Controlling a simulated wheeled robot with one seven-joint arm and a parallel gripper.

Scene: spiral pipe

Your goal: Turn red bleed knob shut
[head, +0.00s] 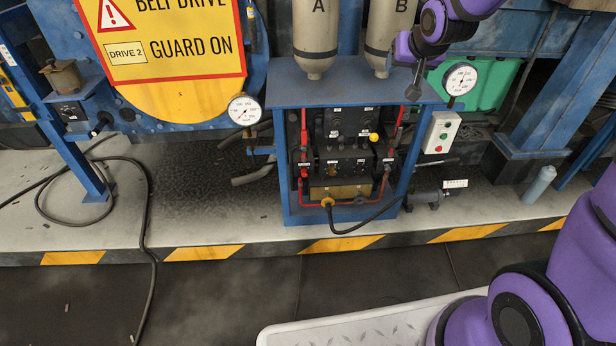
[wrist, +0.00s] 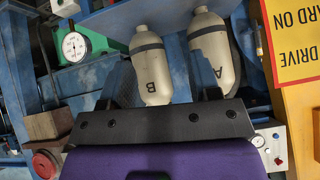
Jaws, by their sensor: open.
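Small red parts show in the open blue cabinet (head: 291,205) in the head view: red handles at its upper left (head: 304,138) and upper right (head: 397,135), and a small red piece at lower left (head: 304,174). I cannot tell which is the bleed knob, or its angle. My gripper (head: 414,90) hangs above the cabinet's top right, apart from these parts and holding nothing. In the wrist view my gripper (wrist: 162,95) is open, its dark fingers spread before bottles B (wrist: 152,72) and A (wrist: 212,55), seen upside down.
A gauge (head: 460,79) and a switch box (head: 440,132) stand right of the cabinet; another gauge (head: 244,110) is on its left. A black hose (head: 372,216) loops at the front. A red disc (wrist: 45,163) shows at the wrist view's lower left.

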